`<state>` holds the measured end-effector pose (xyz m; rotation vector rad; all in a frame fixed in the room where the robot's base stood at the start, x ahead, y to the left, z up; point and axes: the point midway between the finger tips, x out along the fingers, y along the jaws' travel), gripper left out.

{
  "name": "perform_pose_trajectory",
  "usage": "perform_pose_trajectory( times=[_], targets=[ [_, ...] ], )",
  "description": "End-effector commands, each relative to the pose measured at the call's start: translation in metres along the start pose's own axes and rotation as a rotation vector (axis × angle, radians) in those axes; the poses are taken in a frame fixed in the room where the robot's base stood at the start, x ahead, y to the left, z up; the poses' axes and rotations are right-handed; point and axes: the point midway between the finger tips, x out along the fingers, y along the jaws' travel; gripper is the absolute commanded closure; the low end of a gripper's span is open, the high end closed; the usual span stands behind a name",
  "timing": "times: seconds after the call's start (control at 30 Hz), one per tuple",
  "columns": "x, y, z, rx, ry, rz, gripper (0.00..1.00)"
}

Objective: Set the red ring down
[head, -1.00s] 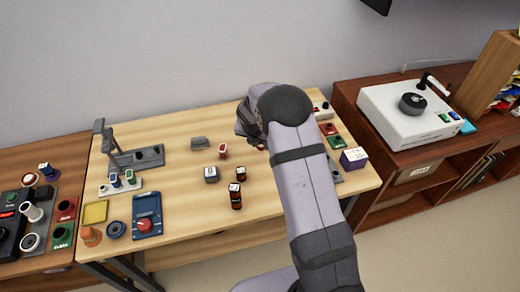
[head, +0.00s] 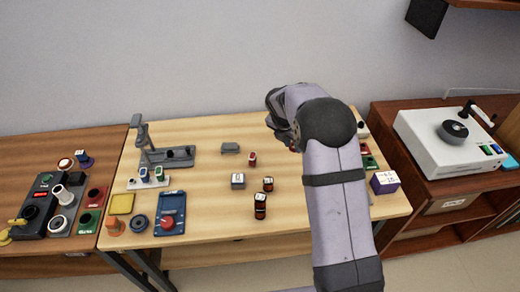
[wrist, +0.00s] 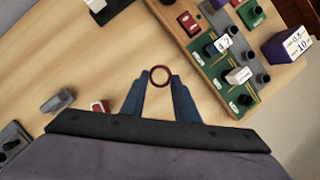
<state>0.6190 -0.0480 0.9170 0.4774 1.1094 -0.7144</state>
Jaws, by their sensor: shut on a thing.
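The red ring (wrist: 160,76) is a thin dark-red hoop, seen in the wrist view between the tips of my gripper's two blue-grey fingers. My gripper (wrist: 160,84) is shut on it, and bare wooden table shows through the ring. How high the ring is above the table I cannot tell. In the head view my gripper (head: 283,128) is over the right part of the light wooden table (head: 215,211), largely hidden by my arm. A small red spot shows under it there, too small to be sure of.
In the wrist view, a board with green and red pads (wrist: 208,70) lies just right of the ring, with a purple box (wrist: 288,45) beyond it. A grey block (wrist: 57,101) and a small red-and-white block (wrist: 99,106) are to the left. Bare wood lies ahead and left.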

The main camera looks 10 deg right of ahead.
Motion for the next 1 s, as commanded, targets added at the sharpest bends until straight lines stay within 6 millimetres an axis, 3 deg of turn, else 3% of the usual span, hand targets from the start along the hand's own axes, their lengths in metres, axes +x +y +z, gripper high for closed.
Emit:
perform_pose_trajectory(
  times=[0.47,1.0],
  targets=[
    [0.0,-0.035,-0.033,0.832,0.0,-0.35,0.92],
    [-0.023,-0.089,-0.114,1.891,0.001,-0.79,0.92]
  ],
)
